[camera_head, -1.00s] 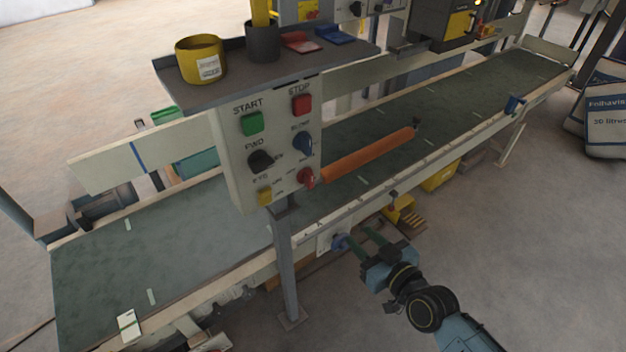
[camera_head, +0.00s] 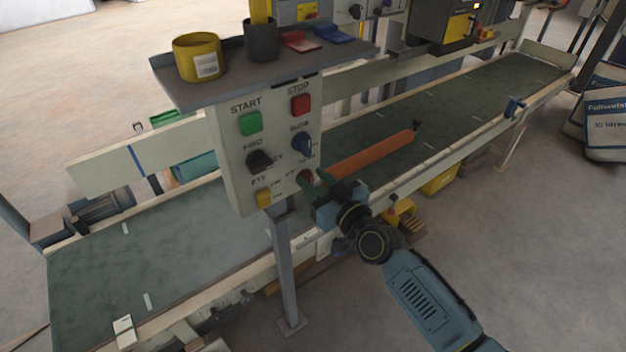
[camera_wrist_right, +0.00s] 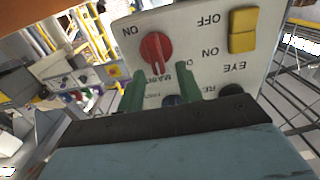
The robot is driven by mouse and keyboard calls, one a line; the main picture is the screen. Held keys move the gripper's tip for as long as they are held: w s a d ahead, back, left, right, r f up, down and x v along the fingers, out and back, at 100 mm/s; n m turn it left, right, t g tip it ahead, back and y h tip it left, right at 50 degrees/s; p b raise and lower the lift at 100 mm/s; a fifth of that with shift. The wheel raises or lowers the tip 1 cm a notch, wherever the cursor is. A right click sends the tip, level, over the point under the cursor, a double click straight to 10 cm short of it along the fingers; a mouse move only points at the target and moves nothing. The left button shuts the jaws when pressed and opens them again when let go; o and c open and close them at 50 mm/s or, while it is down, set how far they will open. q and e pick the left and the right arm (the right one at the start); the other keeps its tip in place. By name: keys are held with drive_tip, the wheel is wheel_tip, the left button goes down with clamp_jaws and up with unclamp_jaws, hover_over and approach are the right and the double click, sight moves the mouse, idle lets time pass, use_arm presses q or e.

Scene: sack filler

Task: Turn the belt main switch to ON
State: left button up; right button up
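The control panel (camera_head: 232,172) stands on a post beside the conveyor. The red rotary knob (camera_wrist_right: 155,50) is at its lower right corner; the wrist view shows ON, OFF and part of MAIN around it, upside down. In the head view the red knob (camera_head: 305,177) is partly covered by my right gripper. My right gripper (camera_head: 318,185) is open and empty, right at the panel's lower right edge. In the wrist view its two green fingertips (camera_wrist_right: 162,82) are spread just short of the red knob. I cannot tell whether they touch it. My left gripper is not in view.
On the panel are a green START button (camera_head: 249,123), a red STOP button (camera_head: 300,104), a black knob (camera_head: 259,161), a blue knob (camera_head: 302,145) and a yellow switch (camera_head: 264,198). A shelf (camera_head: 178,92) with cups juts out above.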

drive_tip(key=shift+w+a, duration=0.35)
drive_tip(key=shift+w, duration=0.15)
drive_tip(key=shift+s+d, duration=0.1)
clamp_jaws()
